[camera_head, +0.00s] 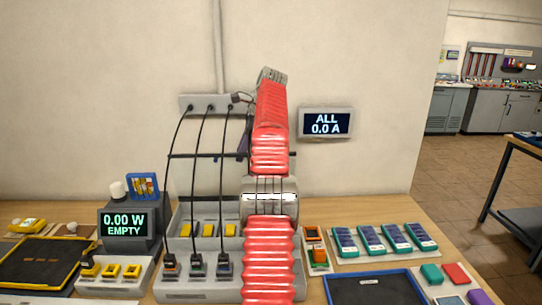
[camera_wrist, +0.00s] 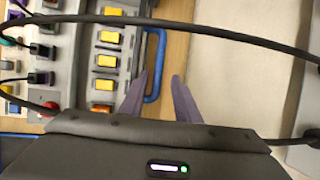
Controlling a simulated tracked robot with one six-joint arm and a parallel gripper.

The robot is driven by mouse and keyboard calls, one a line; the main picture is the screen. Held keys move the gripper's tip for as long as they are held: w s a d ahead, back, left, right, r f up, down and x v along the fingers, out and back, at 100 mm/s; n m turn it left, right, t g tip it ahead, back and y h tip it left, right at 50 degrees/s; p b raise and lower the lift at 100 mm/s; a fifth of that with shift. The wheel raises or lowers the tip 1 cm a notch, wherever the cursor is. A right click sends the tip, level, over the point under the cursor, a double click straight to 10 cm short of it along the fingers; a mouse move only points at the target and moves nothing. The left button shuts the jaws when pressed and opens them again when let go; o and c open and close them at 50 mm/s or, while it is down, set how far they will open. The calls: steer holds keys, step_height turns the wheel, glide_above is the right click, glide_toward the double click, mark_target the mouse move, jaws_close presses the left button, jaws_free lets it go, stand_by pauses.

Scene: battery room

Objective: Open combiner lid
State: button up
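My red arm hides the handle and the box's right end in the head view.
Black cables (camera_head: 203,140) hang from a wall box (camera_head: 205,103) to a socket strip (camera_head: 180,290) before the combiner. A cable loop (camera_wrist: 220,30) crosses the wrist view. A wall display (camera_head: 326,122) reads "ALL 0.0 A". Battery packs (camera_head: 370,238) and a blue-edged tray (camera_head: 372,289) lie right.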

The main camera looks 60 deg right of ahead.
steer(key=shift+s+f, duration=0.1)
steer(key=shift+s, duration=2.7)
steer(key=s, duration=0.4)
steer(key=shift+s+d, duration=0.25)
steer(key=shift+s, duration=0.05)
steer(key=shift+w+a, duration=0.1)
steer(key=shift+c, duration=0.2)
steer(key=shift+s, duration=0.3)
steer(key=shift+c, duration=0.8)
steer(key=shift+n, duration=0.5)
steer(key=w+a+r, duration=0.1)
steer(key=r, duration=0.1)
steer(key=w+a+r, duration=0.3)
steer(key=a+r, duration=0.1)
steer(key=shift+w+a+r, duration=0.1)
steer(key=shift+w, duration=0.05)
jaws_close()
steer(key=a+m+h, duration=0.1)
steer(key=a+h, duration=0.9)
steer(key=a, duration=0.1)
steer(key=shift+a+m, duration=0.3)
